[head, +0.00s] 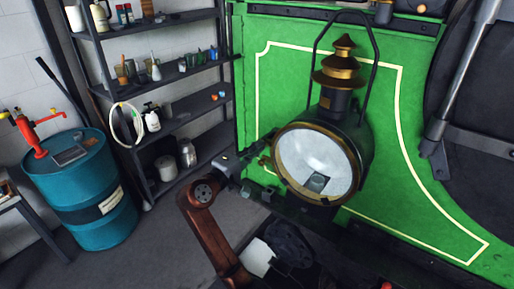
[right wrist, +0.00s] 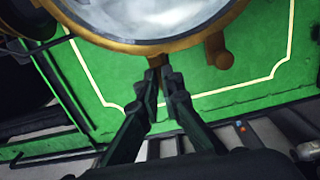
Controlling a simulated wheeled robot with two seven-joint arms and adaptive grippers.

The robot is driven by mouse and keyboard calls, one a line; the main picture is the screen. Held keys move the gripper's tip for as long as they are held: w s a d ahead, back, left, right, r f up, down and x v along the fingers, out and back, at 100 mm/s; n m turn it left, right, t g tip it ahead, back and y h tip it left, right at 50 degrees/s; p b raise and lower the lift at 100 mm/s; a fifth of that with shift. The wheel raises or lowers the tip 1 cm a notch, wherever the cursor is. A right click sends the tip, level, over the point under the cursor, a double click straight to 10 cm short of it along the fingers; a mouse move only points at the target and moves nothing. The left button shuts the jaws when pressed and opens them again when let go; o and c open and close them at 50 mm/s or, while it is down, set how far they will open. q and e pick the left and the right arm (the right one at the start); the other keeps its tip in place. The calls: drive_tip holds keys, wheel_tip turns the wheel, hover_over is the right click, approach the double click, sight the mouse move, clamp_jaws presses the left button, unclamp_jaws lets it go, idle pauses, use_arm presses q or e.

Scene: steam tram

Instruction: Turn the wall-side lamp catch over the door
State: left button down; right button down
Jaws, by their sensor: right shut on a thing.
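A big lamp (head: 342,125) with a round glass door (head: 305,150) in a brass rim stands by the green panel. The door sits against the lamp body. My right gripper (head: 273,136) reaches to the wall-side edge of the rim. In the right wrist view its fingertips (right wrist: 161,76) are shut on a small brass catch (right wrist: 154,58) at the rim. The fingers hide most of this catch, so its angle is unclear. Another brass fitting (right wrist: 218,50) with a rounded end sits on the rim to the right in that view. My left gripper is not in view.
The green panel (head: 410,160) stands close behind the lamp. A wire handle (head: 370,70) arches over it. Dark shelves (head: 180,125) with bottles and a blue drum (head: 90,215) with a red pump stand at left. Bare floor (head: 155,240) lies between.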

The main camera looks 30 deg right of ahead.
drive_tip(key=shift+r, duration=0.3)
drive_tip(key=c, duration=2.2)
unclamp_jaws()
drive_tip(key=shift+w+f, duration=0.1)
drive_tip(key=shift+o, duration=0.4)
drive_tip(key=shift+f, duration=0.1)
drive_tip(key=v, duration=1.2)
drive_tip(key=shift+f, duration=0.1)
